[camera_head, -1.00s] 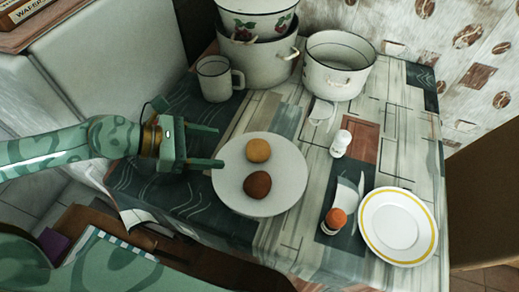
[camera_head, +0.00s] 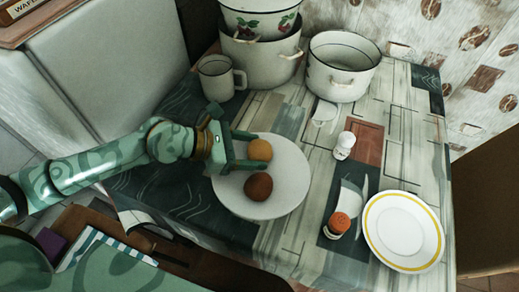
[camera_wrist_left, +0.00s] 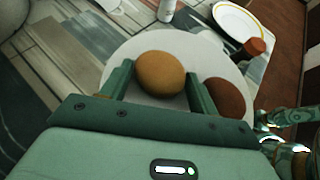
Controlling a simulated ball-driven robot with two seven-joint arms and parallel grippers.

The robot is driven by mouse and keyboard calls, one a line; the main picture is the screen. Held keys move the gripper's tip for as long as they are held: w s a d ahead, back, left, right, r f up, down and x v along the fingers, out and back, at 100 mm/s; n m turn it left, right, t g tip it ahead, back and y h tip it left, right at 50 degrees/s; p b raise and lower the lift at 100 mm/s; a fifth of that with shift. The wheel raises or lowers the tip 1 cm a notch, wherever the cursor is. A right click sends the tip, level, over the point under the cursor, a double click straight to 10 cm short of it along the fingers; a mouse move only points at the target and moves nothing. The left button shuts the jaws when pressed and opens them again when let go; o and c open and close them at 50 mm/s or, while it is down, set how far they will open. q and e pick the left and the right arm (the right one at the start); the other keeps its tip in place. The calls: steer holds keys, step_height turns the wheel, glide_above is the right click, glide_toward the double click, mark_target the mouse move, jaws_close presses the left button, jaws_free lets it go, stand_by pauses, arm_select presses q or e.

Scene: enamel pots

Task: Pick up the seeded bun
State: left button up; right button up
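A golden-tan bun (camera_head: 259,150) and a darker brown bun (camera_head: 258,186) rest on a round white plate (camera_head: 290,190); I cannot make out seeds on either. My left gripper (camera_head: 260,152) is open, with its fingers reaching over the plate on either side of the golden-tan bun. In the left wrist view the golden-tan bun (camera_wrist_left: 160,72) sits between the two open fingers (camera_wrist_left: 160,88), with gaps visible. The brown bun (camera_wrist_left: 225,97) lies just outside the right-hand finger there, partly hidden. Green arm parts at that view's right edge may be my right arm; its fingers are unclear.
A white mug (camera_head: 216,80), stacked enamel pots (camera_head: 262,62) and an open pot (camera_head: 340,75) stand behind the plate. A white shaker (camera_head: 344,145), an orange-topped shaker (camera_head: 338,224) and a yellow-rimmed plate (camera_head: 403,230) stand to the right.

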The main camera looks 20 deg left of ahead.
arm_select(q)
steer(key=shift+c, duration=1.1)
steer(key=shift+r, duration=0.1)
